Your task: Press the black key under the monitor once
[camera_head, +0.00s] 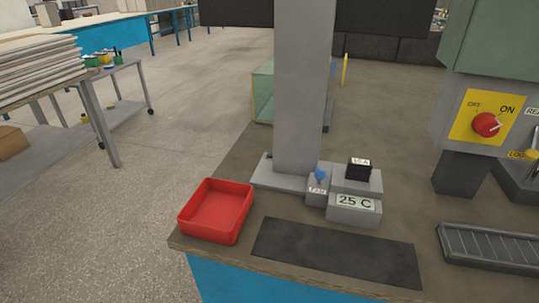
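The black key (358,170) sits on a grey block on the table. It has a small white label on its top edge whose text is too small to read. The monitor (335,10) shows only as a dark lower edge at the top, behind a grey post (299,90). A blue knob (320,174) on a small labelled grey box stands left of the key. A display reading 25 C (354,202) is on the block in front of the key. Neither of my grippers is in view.
A red tray (216,212), which looks empty, stands at the table's left front corner. A dark mat (334,252) lies in front of the display. At the right are a red OFF/ON dial (485,125) and a ridged grey tray (490,249).

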